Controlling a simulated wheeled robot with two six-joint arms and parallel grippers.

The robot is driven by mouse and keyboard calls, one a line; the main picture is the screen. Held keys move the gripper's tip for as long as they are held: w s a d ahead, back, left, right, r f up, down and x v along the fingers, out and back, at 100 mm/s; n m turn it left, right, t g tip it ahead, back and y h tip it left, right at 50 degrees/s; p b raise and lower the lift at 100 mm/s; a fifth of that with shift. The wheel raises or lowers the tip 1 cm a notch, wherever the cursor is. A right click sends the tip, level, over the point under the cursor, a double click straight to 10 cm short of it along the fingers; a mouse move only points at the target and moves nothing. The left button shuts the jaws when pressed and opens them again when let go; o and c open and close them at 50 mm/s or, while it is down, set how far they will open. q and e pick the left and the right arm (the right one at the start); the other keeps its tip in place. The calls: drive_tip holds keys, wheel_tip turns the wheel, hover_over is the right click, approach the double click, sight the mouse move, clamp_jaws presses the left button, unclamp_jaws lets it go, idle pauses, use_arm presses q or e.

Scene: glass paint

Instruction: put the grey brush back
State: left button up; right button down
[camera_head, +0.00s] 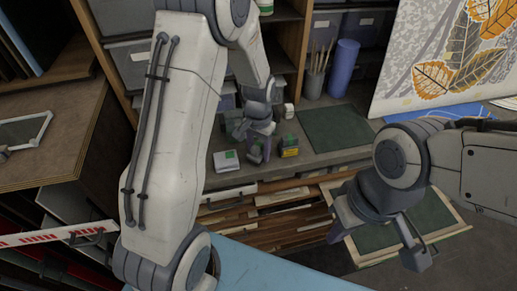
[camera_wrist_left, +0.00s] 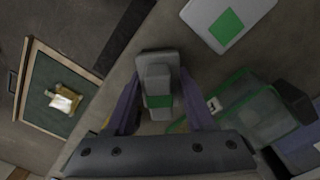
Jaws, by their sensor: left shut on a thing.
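The grey brush (camera_wrist_left: 158,82), a blocky grey piece with a green band, sits between the two purple fingers of my left gripper (camera_wrist_left: 158,108) in the left wrist view. The fingers are shut on it. In the head view my left gripper (camera_head: 258,146) is low over the workbench (camera_head: 325,160), and the brush is small and partly hidden there. I cannot tell whether the brush touches the bench. My right gripper (camera_head: 380,238) is at the lower right of the head view, its fingers apart and nothing visible between them.
A white box with a green label (camera_head: 226,160) lies left of my left gripper. A dark block with green and yellow (camera_head: 289,147) stands right of it. A green mat (camera_head: 336,128) lies clear behind. A clear green-rimmed container (camera_wrist_left: 240,112) is near the left fingers. A wood-framed green panel (camera_head: 442,214) sits below.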

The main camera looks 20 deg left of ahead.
use_arm(q)
drive_tip(key=shift+f, duration=0.1)
drive_tip(key=shift+f, duration=0.1)
drive_tip(key=o, duration=1.2)
